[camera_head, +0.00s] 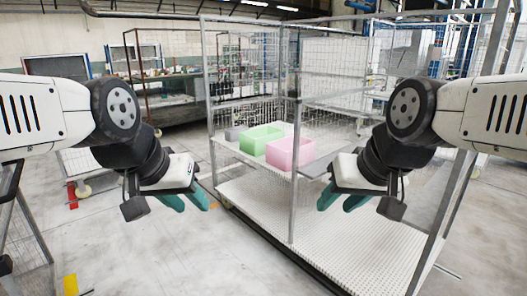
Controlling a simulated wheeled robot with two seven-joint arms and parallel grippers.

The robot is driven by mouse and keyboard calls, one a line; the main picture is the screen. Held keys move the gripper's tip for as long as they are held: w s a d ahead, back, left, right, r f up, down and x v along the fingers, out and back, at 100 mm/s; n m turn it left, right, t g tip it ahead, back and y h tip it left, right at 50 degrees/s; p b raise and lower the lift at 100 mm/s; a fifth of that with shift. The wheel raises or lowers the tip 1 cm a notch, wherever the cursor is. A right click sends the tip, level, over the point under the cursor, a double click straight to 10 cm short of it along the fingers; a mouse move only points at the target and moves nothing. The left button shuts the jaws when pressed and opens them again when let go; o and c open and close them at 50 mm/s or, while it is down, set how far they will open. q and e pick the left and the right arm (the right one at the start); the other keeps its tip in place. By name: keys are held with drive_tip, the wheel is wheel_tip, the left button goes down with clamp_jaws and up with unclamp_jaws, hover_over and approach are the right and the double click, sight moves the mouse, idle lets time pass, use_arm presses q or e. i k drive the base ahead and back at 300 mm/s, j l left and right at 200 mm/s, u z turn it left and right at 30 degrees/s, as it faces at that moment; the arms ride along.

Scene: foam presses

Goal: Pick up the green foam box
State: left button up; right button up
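The green foam box (258,136) is an open-topped light green box. It stands on the upper shelf (243,160) of a wire cage trolley, left of a pink box (283,154). My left gripper (188,203) is at the left, in front of and outside the trolley, apart from the green box. My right gripper (341,202) is at the right, lower in the picture than the boxes and apart from them. Both have teal fingers with a gap between them, and both look open and empty.
Upright metal posts (292,200) and mesh panels frame the trolley. Its perforated lower deck (345,245) is bare. Open floor (170,250) lies at the left front.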

sight(253, 143)
drive_tip(key=i+j+z, duration=0.15)
drive_tip(key=i+j, duration=0.15)
drive_tip(key=i, duration=0.35)
drive_tip(key=i+j+z, duration=0.2)
drive_tip(key=i+j, duration=0.2)
drive_tip(key=i, duration=0.2)
drive_tip(key=i+j+z, duration=0.15)
drive_tip(key=i+j, duration=0.35)
drive_tip(key=i+j+z, duration=0.2)
drive_tip(key=i+j, duration=0.35)
drive_tip(key=i+j+z, duration=0.15)
drive_tip(key=i+j, duration=0.45)
drive_tip(key=i+j+z, duration=0.2)
drive_tip(key=i+j, duration=0.25)
drive_tip(key=j, duration=0.3)
